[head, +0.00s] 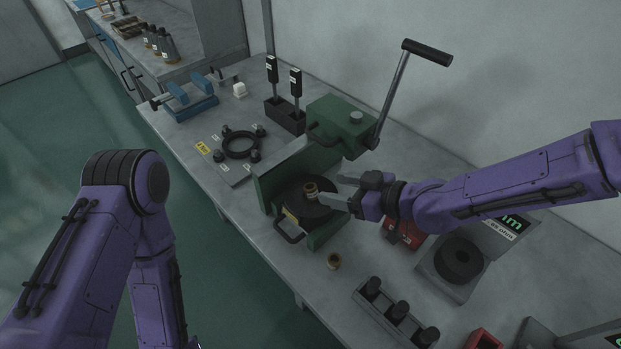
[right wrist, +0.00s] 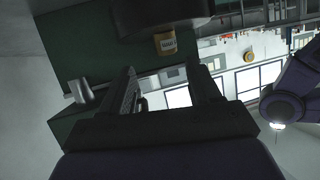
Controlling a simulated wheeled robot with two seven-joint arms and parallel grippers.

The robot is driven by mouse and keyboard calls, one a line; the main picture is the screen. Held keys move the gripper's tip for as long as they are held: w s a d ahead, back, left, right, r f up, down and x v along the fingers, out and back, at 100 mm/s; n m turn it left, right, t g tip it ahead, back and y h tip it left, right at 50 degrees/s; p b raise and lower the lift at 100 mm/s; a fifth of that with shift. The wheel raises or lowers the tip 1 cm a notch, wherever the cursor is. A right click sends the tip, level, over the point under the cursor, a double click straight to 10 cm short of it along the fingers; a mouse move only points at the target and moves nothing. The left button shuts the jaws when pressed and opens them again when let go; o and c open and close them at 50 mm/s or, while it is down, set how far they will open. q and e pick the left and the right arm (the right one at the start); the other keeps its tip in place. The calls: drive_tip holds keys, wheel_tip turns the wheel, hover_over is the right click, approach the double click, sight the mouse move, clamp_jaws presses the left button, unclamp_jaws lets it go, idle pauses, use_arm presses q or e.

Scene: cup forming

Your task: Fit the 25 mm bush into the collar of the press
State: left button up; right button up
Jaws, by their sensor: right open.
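A brass bush (head: 311,190) with a pale label stands upright at the middle of the black round plate (head: 291,203) of the green press (head: 339,124). I cannot tell how deep it sits in the collar. The bush also shows in the right wrist view (right wrist: 165,42), which looks upside down. My right gripper (head: 332,190) is open and empty, its fingers pointing at the bush from the right, apart from it.
The press lever (head: 395,92) rises behind my right arm. A ring fixture (head: 240,145) and a blue vise (head: 188,100) stand at the left.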

sight(315, 189)
drive_tip(key=shift+s+a+r, duration=0.15)
drive_tip(key=shift+s+a, duration=0.6)
drive_tip(key=shift+a, duration=0.15)
drive_tip(key=shift+w+a+f+p, duration=0.2)
drive_tip(key=shift+w+a+p, duration=0.05)
drive_tip(key=shift+a+p, duration=0.3)
drive_tip(key=w+f, duration=0.1)
drive_tip(key=w+a, duration=0.1)
drive_tip(key=w+a+f, duration=0.1)
drive_tip(key=shift+w+f, duration=0.3)
drive_tip(key=shift+w, duration=0.05)
drive_tip(key=shift+s+a+r, duration=0.1)
drive_tip(key=shift+s+r, duration=0.2)
drive_tip(key=shift+s, duration=0.15)
drive_tip(key=shift+c, duration=0.3)
drive_tip(key=shift+s, duration=0.1)
drive_tip(key=c, duration=0.5)
use_arm(q)
drive_tip(key=shift+s+r, duration=0.7)
drive_tip(key=shift+s, duration=0.15)
use_arm(e)
drive_tip(key=shift+f, duration=0.1)
clamp_jaws()
